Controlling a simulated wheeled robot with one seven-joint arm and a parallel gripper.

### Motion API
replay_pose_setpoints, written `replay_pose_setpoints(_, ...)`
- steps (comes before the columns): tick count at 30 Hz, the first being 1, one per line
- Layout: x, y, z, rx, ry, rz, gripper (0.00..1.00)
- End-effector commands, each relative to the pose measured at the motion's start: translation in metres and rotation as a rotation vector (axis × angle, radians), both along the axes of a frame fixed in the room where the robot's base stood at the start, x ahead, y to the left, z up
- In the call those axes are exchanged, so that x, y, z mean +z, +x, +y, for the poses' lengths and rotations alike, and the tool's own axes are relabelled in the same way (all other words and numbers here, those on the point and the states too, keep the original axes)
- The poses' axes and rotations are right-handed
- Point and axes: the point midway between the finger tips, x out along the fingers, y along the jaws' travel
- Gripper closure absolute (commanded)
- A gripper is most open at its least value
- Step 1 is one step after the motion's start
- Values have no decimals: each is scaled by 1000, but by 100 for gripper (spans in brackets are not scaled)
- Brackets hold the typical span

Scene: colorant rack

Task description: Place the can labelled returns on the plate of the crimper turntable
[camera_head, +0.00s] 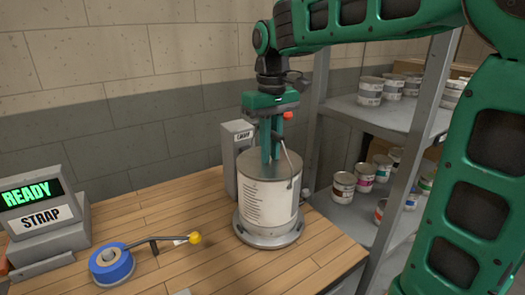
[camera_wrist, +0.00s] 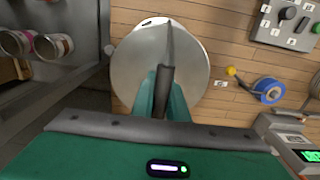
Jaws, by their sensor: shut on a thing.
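A large pale grey can (camera_head: 268,200) with a printed paper label stands at the middle of the bench; the small print is too fine to read. Its base sits at the round grey turntable plate (camera_head: 268,238); whether it rests fully on it or hovers slightly I cannot tell. My gripper (camera_head: 271,152) points straight down over the can, with its green fingers shut on the can's raised bail handle (camera_head: 290,160). The wrist view shows my gripper (camera_wrist: 163,95) closed around the dark handle grip (camera_wrist: 166,80) above the round lid (camera_wrist: 140,60). The can looks upright.
A grey post with a small label (camera_head: 238,145) stands close behind the can. A blue tape roll with a yellow-knobbed lever (camera_head: 112,262) and a READY/STRAP display (camera_head: 40,215) are at the left. A metal shelf (camera_head: 385,115) of small cans stands at the right.

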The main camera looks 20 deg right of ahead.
Motion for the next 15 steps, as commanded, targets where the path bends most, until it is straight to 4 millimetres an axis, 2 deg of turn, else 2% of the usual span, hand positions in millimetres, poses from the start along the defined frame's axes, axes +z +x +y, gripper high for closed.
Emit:
replay_pose_setpoints(5,-1,0,0,0,0,0,100)
replay_pose_setpoints(6,-1,0,0,0,0,1,80)
replay_pose_setpoints(8,-1,0,0,0,0,1,68)
replay_pose_setpoints(15,-1,0,1,1,0,0,68)
